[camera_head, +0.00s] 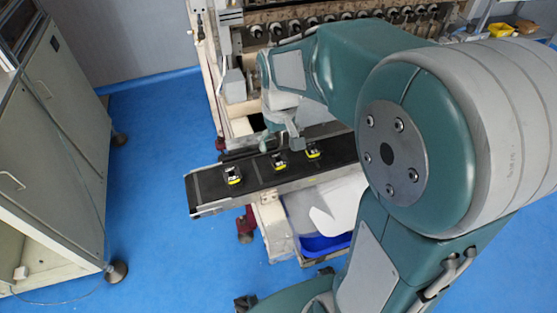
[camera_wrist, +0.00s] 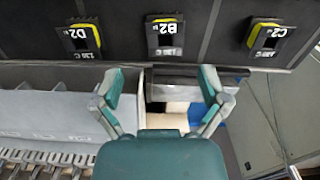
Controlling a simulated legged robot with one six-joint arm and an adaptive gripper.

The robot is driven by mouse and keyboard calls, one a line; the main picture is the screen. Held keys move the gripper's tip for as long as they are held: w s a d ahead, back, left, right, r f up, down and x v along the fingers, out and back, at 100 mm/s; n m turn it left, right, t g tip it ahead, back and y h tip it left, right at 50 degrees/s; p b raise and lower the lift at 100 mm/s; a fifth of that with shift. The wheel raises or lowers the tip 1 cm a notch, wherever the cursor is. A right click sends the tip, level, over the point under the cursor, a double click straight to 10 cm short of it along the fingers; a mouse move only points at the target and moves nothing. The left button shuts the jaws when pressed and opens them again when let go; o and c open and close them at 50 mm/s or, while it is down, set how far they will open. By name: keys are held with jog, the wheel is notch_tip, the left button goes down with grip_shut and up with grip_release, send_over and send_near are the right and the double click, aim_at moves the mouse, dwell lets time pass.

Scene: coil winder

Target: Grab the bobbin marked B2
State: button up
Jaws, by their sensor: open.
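The bobbin marked B2 (camera_wrist: 165,36) is black with a yellow edge and a white label. It lies on the dark conveyor belt (camera_wrist: 215,15) between two similar bobbins. In the head view the middle bobbin (camera_head: 279,160) lies just below my gripper in the picture. My gripper (camera_wrist: 160,82) is open and empty, its two green fingers spread apart. In the wrist view B2 lies beyond the fingertips, roughly centred between them, with a visible gap. In the head view my gripper (camera_head: 281,146) is partly hidden by its own wrist.
Bobbin D2 (camera_wrist: 82,37) is left of B2 and bobbin C2 (camera_wrist: 266,38) right of it in the wrist view. The winder machine (camera_head: 240,105) stands behind the belt. A blue bin (camera_head: 318,244) is below it. A grey cabinet (camera_head: 50,140) stands left, with clear floor between.

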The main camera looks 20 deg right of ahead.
aim_at(279, 160)
jog(key=f, duration=0.3)
jog(key=s+f, duration=0.1)
jog(key=f, duration=0.1)
jog(key=shift+a+f, duration=0.1)
jog(key=shift+a, duration=0.2)
jog(key=c, duration=1.2)
